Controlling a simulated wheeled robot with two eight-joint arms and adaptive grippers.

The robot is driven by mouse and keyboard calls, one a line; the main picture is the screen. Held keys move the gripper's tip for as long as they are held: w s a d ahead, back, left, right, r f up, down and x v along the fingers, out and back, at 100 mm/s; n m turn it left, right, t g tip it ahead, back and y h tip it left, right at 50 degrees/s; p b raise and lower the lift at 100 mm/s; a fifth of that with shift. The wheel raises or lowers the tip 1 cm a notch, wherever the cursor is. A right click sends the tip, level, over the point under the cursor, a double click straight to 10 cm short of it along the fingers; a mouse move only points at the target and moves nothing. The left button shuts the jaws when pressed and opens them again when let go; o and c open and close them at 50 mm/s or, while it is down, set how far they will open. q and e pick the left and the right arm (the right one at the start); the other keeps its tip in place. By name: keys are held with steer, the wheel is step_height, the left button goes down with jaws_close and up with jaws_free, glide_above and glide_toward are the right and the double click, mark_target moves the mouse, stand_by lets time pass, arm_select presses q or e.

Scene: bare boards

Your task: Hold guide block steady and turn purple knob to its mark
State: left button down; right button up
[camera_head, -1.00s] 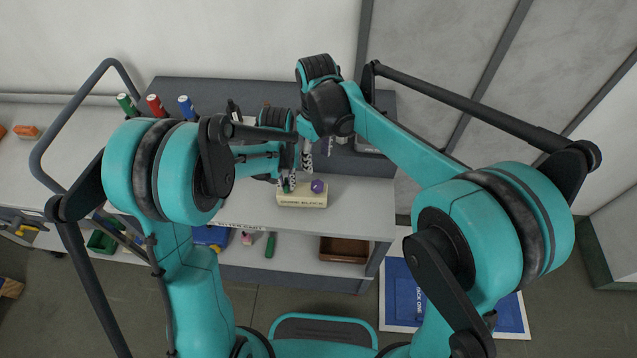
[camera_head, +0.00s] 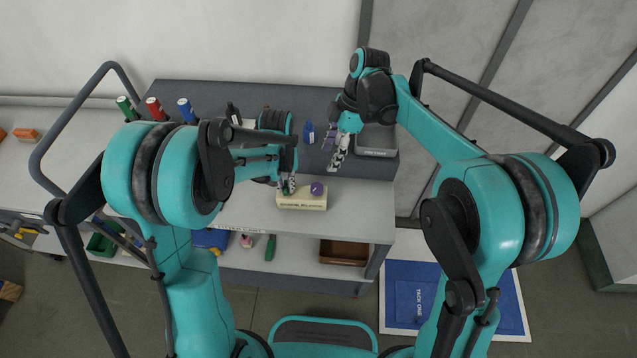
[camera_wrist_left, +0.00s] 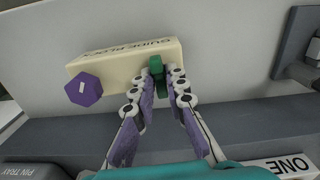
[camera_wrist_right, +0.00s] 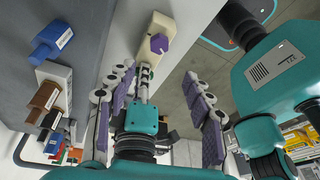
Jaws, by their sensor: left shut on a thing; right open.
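The cream guide block (camera_head: 302,202) lies on the bench; its label shows in the left wrist view (camera_wrist_left: 130,60). The purple knob (camera_head: 317,188) stands on one end of it. In the left wrist view the knob (camera_wrist_left: 84,89) is six-sided with a small white patch on its face. I cannot make out a target mark. My left gripper (camera_head: 287,187) is shut on a green peg (camera_wrist_left: 157,70) at the block's other end. My right gripper (camera_head: 332,153) is open and empty, behind and right of the knob, apart from it. The knob (camera_wrist_right: 159,43) also shows in the right wrist view.
Red (camera_head: 155,107), green and blue cylinders stand back left. A brown tray (camera_head: 344,252) sits on the lower shelf. The bench right of the block is clear.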

mark_target(317, 187)
steer(key=a+f, duration=0.1)
steer(key=f, duration=0.3)
steer(key=s+a+f+n, duration=0.1)
steer(key=f, duration=0.3)
steer(key=a+f+n, duration=0.1)
steer(key=f, duration=0.3)
steer(key=shift+s+a+f+y, duration=0.1)
steer(key=shift+s+y, duration=0.3)
steer(key=c, duration=1.2)
